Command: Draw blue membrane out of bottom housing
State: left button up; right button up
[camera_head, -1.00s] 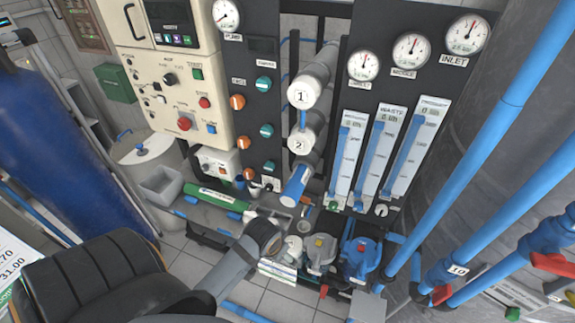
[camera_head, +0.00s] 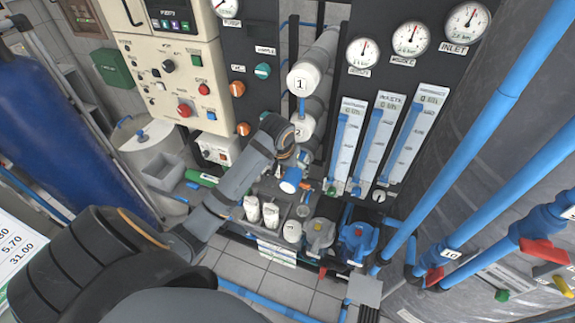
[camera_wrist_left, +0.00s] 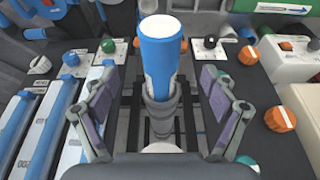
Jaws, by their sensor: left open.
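The blue membrane (camera_head: 291,181) sticks out of the bottom housing, low on the rack below the white caps numbered 1 (camera_head: 302,80) and 2 (camera_head: 302,122). In the left wrist view the membrane (camera_wrist_left: 169,55) shows its white end face and blue side, with its inner end in the grey collar of the housing (camera_wrist_left: 160,94). My left gripper (camera_wrist_left: 158,80) is open, one finger on each side of the membrane, with a visible gap to both. In the head view my left wrist hangs just above the membrane and mostly hides the fingers. My right gripper is not in view.
Gauges (camera_head: 411,38) and flow meters (camera_head: 383,140) stand right of the housings, the knob panel (camera_head: 264,55) left. White cups (camera_head: 270,214) and blue and grey pumps (camera_head: 356,242) sit below. Blue pipes (camera_head: 500,110) cross the right side. Floor (camera_head: 240,268) shows in front.

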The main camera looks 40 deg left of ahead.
aim_at(287, 190)
pick_arm(q)
jog(key=b+x, duration=0.1)
jog(key=x, duration=0.6)
jog(key=shift+f, duration=0.1)
jog(key=shift+w+f+b, duration=0.25)
jog(key=shift+f+b, duration=0.15)
jog(key=shift+f, duration=0.3)
jog(key=shift+r, duration=0.1)
jog(key=c, duration=1.6)
jog(key=shift+s+d+p, duration=0.1)
jog(key=shift+s+p, duration=0.4)
jog(key=shift+s, duration=0.2)
jog(key=shift+s+d+p, duration=0.15)
jog(key=shift+s+p, duration=0.3)
jog(key=shift+s, duration=0.25)
jog(key=shift+s+d, duration=0.2)
jog(key=shift+s, duration=0.6)
jog(key=s+d, duration=0.1)
jog(key=s, duration=0.6)
jog(key=shift+d, duration=0.4)
jog(key=shift+s, duration=0.15)
